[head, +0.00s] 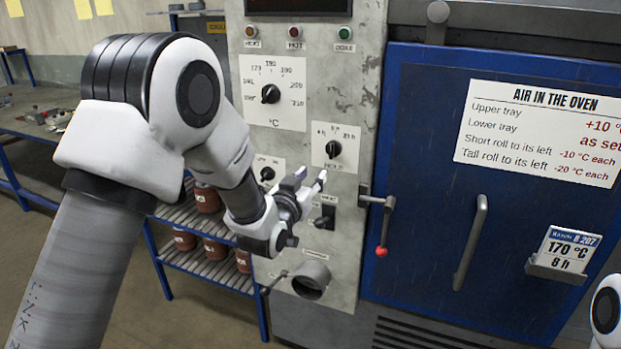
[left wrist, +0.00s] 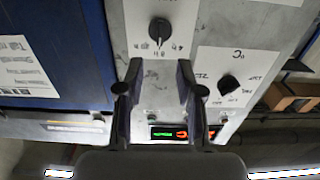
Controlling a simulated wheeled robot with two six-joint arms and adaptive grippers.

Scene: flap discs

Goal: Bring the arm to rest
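My left arm reaches in from the left in the head view. Its gripper (head: 308,182) is in front of the grey oven control panel (head: 348,271), beside the heat switch (head: 325,217) and below the hours knob (head: 333,149). The two fingers stand apart with nothing between them. In the left wrist view the open gripper (left wrist: 160,72) faces the panel, which appears upside down, with the hours knob (left wrist: 159,29) beyond the fingertips. I cannot tell whether a finger touches the panel. Only a white piece of my right arm shows at the lower right; its gripper is out of view.
The blue oven door (head: 430,130) appears shut; its red-tipped lever (head: 383,225) and handle (head: 470,242) stick out. A temperature knob (head: 270,93) and small knob (head: 267,173) are nearby. A blue-framed rack (head: 180,262) with brown rolls stands behind my arm. Open floor lies lower left.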

